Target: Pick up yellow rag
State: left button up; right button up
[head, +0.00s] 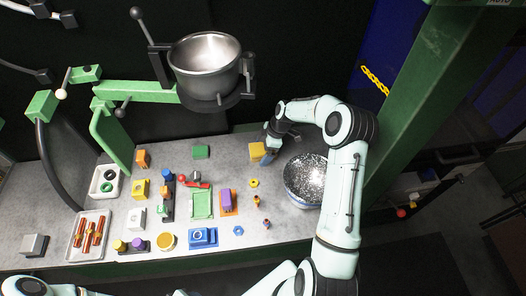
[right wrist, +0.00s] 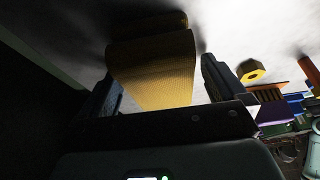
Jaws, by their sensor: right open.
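The yellow rag (head: 257,151) lies on the grey bench near its back edge, left of the speckled bowl. In the right wrist view the rag (right wrist: 152,65) looks ribbed and folded, with a rolled upper edge. My right gripper (head: 267,157) is at the rag's right side in the head view, pointing down, partly hidden by its own wrist. In the right wrist view its two dark fingers (right wrist: 160,88) stand apart with the rag showing between them. A gap shows beside the rag on the right finger's side; contact on the left is unclear. My left gripper is out of view.
The speckled bowl (head: 305,180) stands close to my right forearm. A metal pot (head: 205,65) sits in a green-armed holder above the back of the bench. Several small coloured parts, a green tray (head: 202,204) and a white tray (head: 107,236) fill the left and middle.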

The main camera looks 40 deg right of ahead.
jog(key=shift+f, duration=0.1)
jog(key=shift+c, duration=0.3)
jog(key=c, duration=1)
notch_tip(320, 180, up, 10)
jog(key=shift+r, duration=0.25)
